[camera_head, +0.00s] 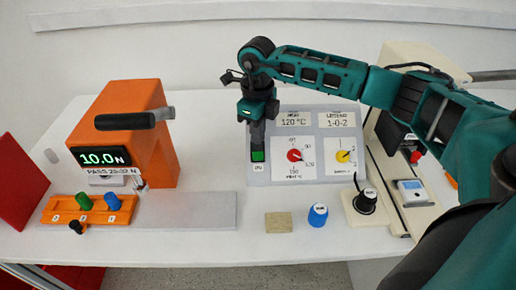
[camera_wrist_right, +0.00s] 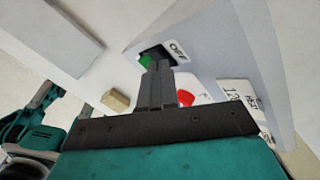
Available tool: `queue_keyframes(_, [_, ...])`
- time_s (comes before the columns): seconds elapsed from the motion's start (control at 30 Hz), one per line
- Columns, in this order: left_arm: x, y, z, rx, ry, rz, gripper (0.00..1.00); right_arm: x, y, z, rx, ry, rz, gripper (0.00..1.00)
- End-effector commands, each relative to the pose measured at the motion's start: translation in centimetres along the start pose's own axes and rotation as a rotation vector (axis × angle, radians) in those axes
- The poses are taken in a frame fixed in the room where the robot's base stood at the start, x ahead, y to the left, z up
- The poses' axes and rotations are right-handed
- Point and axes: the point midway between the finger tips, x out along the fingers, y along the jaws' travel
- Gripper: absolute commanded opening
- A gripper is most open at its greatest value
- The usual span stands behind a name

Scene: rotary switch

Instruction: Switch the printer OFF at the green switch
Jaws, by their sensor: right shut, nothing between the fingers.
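The green switch (camera_head: 257,156) is a rocker in a dark frame at the left edge of a light grey sloped panel (camera_head: 350,173). In the right wrist view the green switch (camera_wrist_right: 144,62) is partly hidden by my fingers, and an OFF label (camera_wrist_right: 178,50) sits beside its frame. My right gripper (camera_head: 257,146) points down, shut and empty, with its tips right at the switch. The tips of my right gripper (camera_wrist_right: 158,66) overlap the switch frame in the wrist view; I cannot tell whether they touch.
The panel also has a red dial (camera_head: 294,155) and a yellow dial (camera_head: 343,156). An orange machine (camera_head: 158,160) with a black handle stands left.

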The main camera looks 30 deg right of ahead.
Motion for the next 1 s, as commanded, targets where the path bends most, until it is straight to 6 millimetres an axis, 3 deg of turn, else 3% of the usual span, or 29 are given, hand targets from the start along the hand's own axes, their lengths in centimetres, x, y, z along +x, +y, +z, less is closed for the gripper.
queue_keyframes(0.4, [-1.7,0.0,-2.1,-0.001,-0.005,0.001,0.5,-3.9,-0.1,0.0,0.001,-0.003,-0.002,0.0])
queue_keyframes(0.6, [-1.5,0.0,-1.8,-0.001,-0.004,0.001,0.5,-5.3,-0.1,0.1,0.001,-0.005,-0.002,0.0])
queue_keyframes(1.0, [-1.5,0.0,-1.8,-0.001,-0.004,0.001,0.5,-5.8,-0.1,0.0,0.002,-0.005,-0.002,0.0])
